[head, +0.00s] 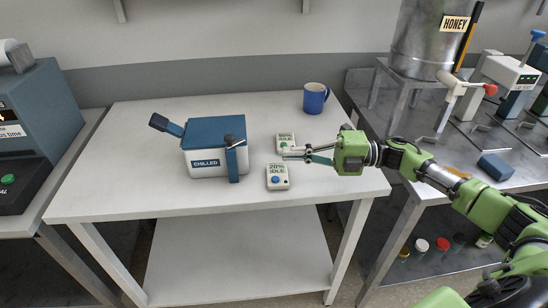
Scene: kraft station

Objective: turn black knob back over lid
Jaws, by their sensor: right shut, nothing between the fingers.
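A white box labelled CHILLED (208,164) stands on the white table with a blue lid (215,130) on top. A blue strap (237,163) runs down its front right side, with a small black knob (234,140) at the strap's upper end, by the lid's front edge. Another blue arm with a dark end (162,123) sticks out at the lid's left. My right gripper (286,154) is shut and empty, to the right of the box and apart from it, pointing left. My left gripper is not in the picture.
Two small timers stand right of the box: one in front (278,177), one behind (285,141) near my gripper. A blue mug (315,98) stands at the back right. The table's left and front are clear. A HONEY tank (425,40) stands beyond at the right.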

